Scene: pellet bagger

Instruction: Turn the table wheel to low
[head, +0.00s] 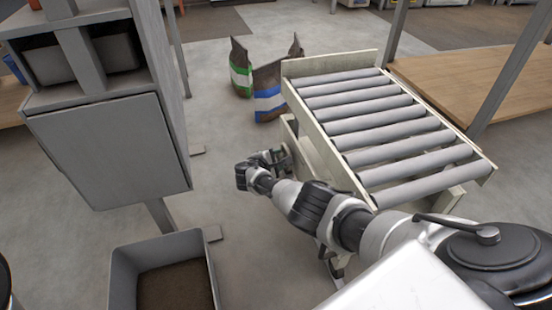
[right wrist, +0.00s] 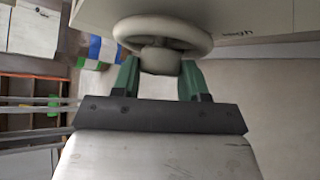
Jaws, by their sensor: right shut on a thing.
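The roller table (head: 385,125) stands right of centre in the head view, with grey rollers in a pale frame. Its wheel (right wrist: 163,35) is a pale round handwheel with a thick hub, on the table's side panel in the right wrist view. My right gripper (right wrist: 160,82) is shut on the wheel, its green fingers on either side of the hub. In the head view my right gripper (head: 272,160) is at the table's left side, where the wheel is mostly hidden. A small dark label (right wrist: 237,34) is on the panel beside the wheel, hard to read. My left gripper is not seen.
A grey machine (head: 110,140) is at left, above a grey bin (head: 122,275) of brown material. Clear floor lies between machine and table.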

